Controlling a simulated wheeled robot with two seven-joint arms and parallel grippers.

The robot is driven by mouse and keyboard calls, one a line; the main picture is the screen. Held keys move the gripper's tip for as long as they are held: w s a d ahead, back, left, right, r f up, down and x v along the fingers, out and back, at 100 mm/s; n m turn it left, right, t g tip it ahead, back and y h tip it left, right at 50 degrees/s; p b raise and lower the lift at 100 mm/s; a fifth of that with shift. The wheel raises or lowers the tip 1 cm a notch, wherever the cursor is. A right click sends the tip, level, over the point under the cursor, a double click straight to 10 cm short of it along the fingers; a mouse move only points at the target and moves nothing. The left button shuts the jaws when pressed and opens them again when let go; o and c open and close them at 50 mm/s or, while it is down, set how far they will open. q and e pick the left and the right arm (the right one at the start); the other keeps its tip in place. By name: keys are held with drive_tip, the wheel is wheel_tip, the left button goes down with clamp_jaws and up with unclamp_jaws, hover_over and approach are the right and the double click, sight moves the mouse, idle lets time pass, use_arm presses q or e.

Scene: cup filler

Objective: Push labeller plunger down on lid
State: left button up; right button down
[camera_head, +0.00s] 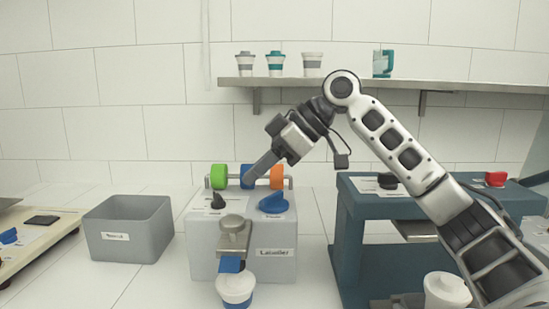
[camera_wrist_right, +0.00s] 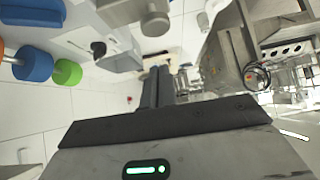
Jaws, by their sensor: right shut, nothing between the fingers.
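The labeller (camera_head: 203,262) is a light grey box in the middle of the counter, with a "Labeller" tag on its front. Its grey metal plunger (camera_head: 233,230) sticks out at the front, with a blue piece (camera_head: 230,264) under it. My right gripper (camera_head: 248,182) is shut and empty, above the back of the labeller, apart from the plunger. Its dark fingers (camera_wrist_right: 160,75) lie together in the wrist view, where the plunger (camera_wrist_right: 155,22) shows at the top. My left gripper is out of view.
Green (camera_head: 218,176), blue and orange (camera_head: 277,177) rolls stand at the labeller's back, beside my fingers. A black knob (camera_head: 217,202) and blue knob (camera_head: 274,203) sit on top. A grey bin (camera_head: 130,230) is left, a teal machine (camera_head: 347,235) right. A shelf (camera_head: 350,83) holds cups.

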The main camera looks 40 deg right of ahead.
sight(228, 219)
drive_tip(key=x, duration=0.3)
drive_tip(key=shift+w+a+f, duration=0.15)
drive_tip(key=shift+a+f, duration=0.1)
drive_tip(key=shift+a, duration=0.05)
wheel_tip(228, 219, down, 3)
drive_tip(key=shift+d+r, duration=0.1)
drive_tip(key=shift+r, duration=0.1)
drive_tip(key=shift+f, duration=0.55)
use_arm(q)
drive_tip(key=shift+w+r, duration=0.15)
